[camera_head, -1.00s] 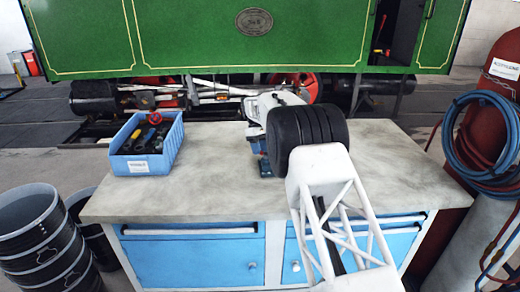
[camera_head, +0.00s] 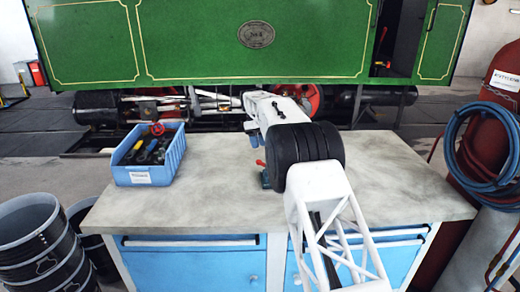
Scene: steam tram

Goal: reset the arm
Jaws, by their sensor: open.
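My white arm rises from the lower right, with a thick black ribbed joint (camera_head: 306,157) over the workbench. Beyond it, a white link reaches up and left toward the back edge. My gripper (camera_head: 255,136) is at its far end, above the back of the bench, small and partly hidden by the arm. It is open, and I see nothing held in it. A small teal item with a red part (camera_head: 265,178) is on the bench below, partly behind the black joint.
A blue bin of tools (camera_head: 148,176) stands at the bench's left. The workbench top (camera_head: 400,190) is clear on the right. A green tram (camera_head: 200,40) stands behind. Black buckets (camera_head: 35,240) are at left; a red cylinder with hoses (camera_head: 505,75) is at right.

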